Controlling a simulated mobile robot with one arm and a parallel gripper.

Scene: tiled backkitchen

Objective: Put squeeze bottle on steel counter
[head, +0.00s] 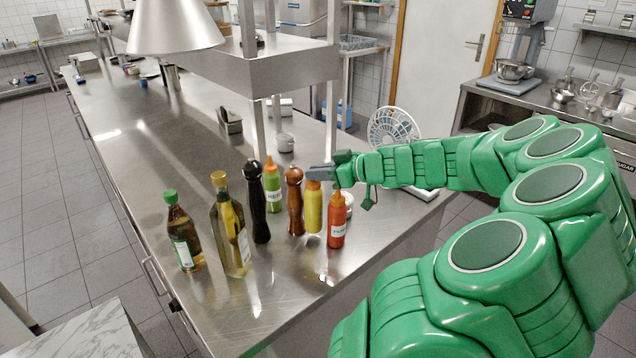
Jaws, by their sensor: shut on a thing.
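A yellow squeeze bottle (313,210) with an orange cap stands upright at the right part of the steel counter (190,120). My gripper (320,173) reaches in from the right and is shut at the top of the yellow bottle, hiding its nozzle. I cannot tell whether the bottle's base touches the counter. A red squeeze bottle (337,220) stands just right of it, close below my gripper. A green squeeze bottle (272,187) stands farther back to the left.
A brown pepper mill (294,200) stands close left of the yellow bottle. A black mill (256,205) and two glass bottles (231,230) (183,232) stand farther left. A raised steel shelf (270,68) on posts is behind. A fan (393,128) stands at the back right. The counter's left middle is clear.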

